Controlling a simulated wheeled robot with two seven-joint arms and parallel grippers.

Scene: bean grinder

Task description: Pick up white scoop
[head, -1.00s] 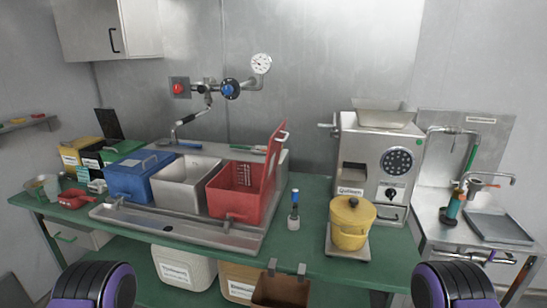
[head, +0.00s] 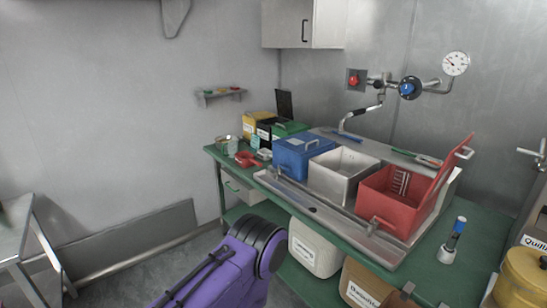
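I cannot pick out a white scoop for certain. A small whitish item (head: 264,154) sits at the far left end of the green table (head: 468,262), too small to identify. A red scoop-like item (head: 246,159) lies just left of it. A pale round container (head: 222,144) stands at the table's left corner. My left arm shows at the bottom centre as purple and black links, in front of the table, but its gripper is out of frame. My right arm and gripper are not in view.
Yellow, black and green boxes are behind. A yellow pot (head: 522,278) is at lower right. A metal side table (head: 15,232) is at far left; floor between is clear.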

